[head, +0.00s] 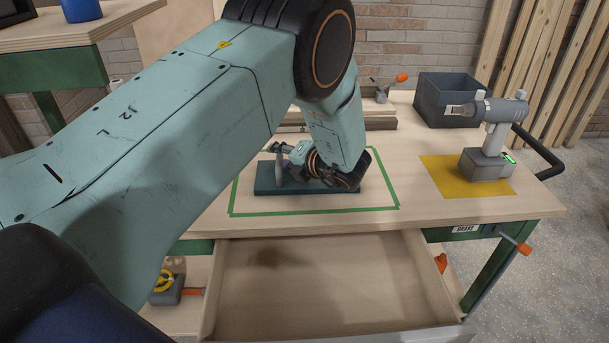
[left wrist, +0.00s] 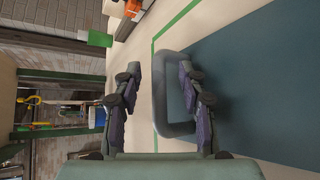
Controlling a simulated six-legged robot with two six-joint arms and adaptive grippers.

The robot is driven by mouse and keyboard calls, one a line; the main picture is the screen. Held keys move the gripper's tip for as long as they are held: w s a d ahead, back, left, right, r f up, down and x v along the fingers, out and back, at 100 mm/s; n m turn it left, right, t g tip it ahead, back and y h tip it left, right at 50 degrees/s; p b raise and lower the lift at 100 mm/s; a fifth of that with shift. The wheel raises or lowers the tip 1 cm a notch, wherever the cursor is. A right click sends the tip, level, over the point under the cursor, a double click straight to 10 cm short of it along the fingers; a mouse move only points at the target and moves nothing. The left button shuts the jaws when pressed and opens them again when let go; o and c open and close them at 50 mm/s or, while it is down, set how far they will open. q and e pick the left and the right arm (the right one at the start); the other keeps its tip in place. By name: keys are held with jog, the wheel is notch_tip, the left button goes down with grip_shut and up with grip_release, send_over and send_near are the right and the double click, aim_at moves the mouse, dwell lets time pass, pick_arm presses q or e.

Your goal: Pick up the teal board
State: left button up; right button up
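The teal board (head: 265,188) lies flat on the workbench, inside a green tape outline (head: 315,211). My left gripper (head: 281,158) is low over the board's left part, and the wrist hides some of the board. In the left wrist view the board (left wrist: 265,85) fills the right side. A grey loop handle (left wrist: 162,100) stands at its edge. My left gripper's fingers (left wrist: 158,85) are spread, one on each side of the handle's near bar. Gaps show between the bar and both fingers. My right gripper is not in view.
An open, empty-looking drawer (head: 320,285) juts out below the bench top. A grey drill-like tool (head: 490,145) stands on a yellow mat (head: 440,176) at the right. Behind it is a dark bin (head: 452,100). A clamp with an orange handle (head: 401,77) sits at the back.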

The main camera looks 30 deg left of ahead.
pick_arm(q)
grip_shut()
dwell(0.7)
